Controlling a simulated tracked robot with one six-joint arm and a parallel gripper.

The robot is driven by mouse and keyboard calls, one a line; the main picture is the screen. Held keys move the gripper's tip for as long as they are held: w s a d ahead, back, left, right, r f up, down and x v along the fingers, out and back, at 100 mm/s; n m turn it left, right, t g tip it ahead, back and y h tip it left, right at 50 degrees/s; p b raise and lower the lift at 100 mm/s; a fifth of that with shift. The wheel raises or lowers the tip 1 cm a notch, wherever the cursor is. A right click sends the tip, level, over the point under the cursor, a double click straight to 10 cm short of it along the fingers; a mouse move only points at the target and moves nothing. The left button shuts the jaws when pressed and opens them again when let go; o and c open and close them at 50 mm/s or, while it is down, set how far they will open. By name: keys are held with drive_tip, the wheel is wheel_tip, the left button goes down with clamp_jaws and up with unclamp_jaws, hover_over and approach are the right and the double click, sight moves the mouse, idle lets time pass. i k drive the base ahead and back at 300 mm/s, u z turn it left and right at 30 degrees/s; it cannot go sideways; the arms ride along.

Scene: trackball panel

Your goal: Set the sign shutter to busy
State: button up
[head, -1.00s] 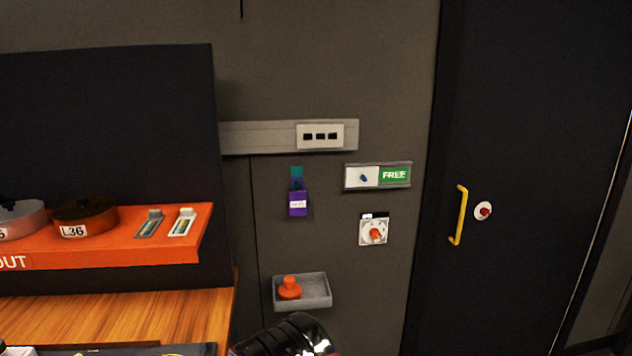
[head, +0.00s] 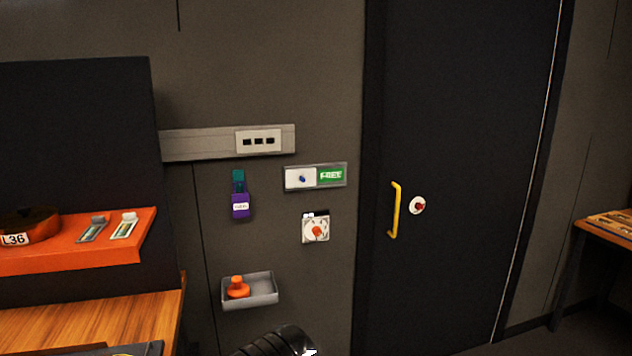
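The sign shutter (head: 300,179) is a white sliding plate with a small blue knob, set in a grey frame on the dark wall. It covers the left half of the frame. The green right half (head: 331,175) shows the word FREE. Any word under the white plate is hidden. A black, rounded part of my arm shows at the bottom edge, below the sign and apart from it. My gripper's fingers are not in view.
Below the sign is a white plate with a red-orange knob (head: 316,231). A grey wall tray (head: 262,291) holds an orange object. A purple and teal item (head: 240,195) hangs left. A dark door with a yellow handle (head: 396,210) is right. An orange shelf (head: 75,258) juts out left.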

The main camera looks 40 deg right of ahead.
sight(298, 176)
drive_tip(key=z, duration=2.15)
drive_tip(key=k, duration=0.75)
drive_tip(key=u, duration=0.85)
drive_tip(key=i, duration=1)
